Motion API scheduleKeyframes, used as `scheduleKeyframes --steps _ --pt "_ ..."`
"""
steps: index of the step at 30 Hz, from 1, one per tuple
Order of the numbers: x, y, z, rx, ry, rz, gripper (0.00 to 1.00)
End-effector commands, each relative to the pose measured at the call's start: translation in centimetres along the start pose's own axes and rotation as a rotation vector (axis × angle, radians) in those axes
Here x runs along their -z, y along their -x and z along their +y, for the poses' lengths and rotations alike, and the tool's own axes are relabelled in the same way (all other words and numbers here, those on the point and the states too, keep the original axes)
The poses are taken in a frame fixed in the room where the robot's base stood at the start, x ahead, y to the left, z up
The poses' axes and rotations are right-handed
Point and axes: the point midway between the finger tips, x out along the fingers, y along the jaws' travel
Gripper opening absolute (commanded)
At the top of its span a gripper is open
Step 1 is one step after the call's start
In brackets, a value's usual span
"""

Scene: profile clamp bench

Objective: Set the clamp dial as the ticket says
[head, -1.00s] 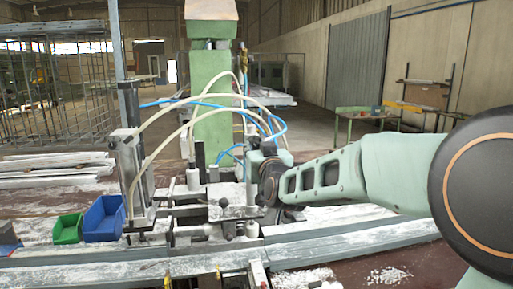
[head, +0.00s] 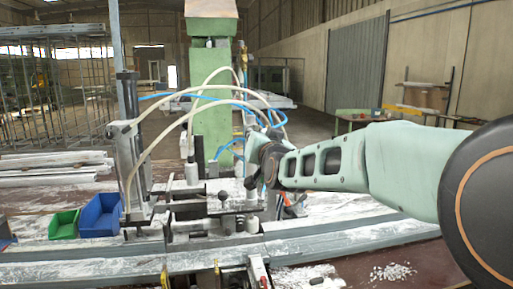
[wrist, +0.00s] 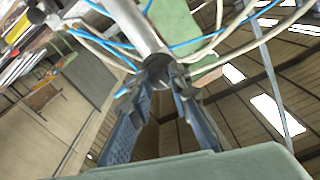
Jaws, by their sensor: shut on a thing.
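The profile clamp fixture (head: 218,193), in grey metal dusted white, stands on the bench in the middle of the head view. My gripper (wrist: 160,82) shows in the wrist view with its two fingers closed in on the end of a grey cylindrical part (wrist: 140,30). I cannot tell from its shape whether this part is the clamp dial. No scale or marks on it can be read. In the head view my arm reaches in from the right to the fixture's right side, and the fingertips are hidden there. No readable ticket shows in either view.
White and blue hoses arch over the fixture near my wrist. An upright cylinder post (head: 132,165) stands on its left. A blue bin (head: 101,216) and a green bin (head: 63,224) sit farther left. A long metal profile (head: 120,256) runs along the bench front.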

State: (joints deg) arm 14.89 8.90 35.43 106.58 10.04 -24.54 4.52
Motion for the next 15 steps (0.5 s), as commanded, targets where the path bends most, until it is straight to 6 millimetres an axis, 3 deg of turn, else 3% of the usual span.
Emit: scheduleKeyframes --steps 15 --pt "-0.52 0.01 0.13 0.003 -0.492 0.003 0.00"
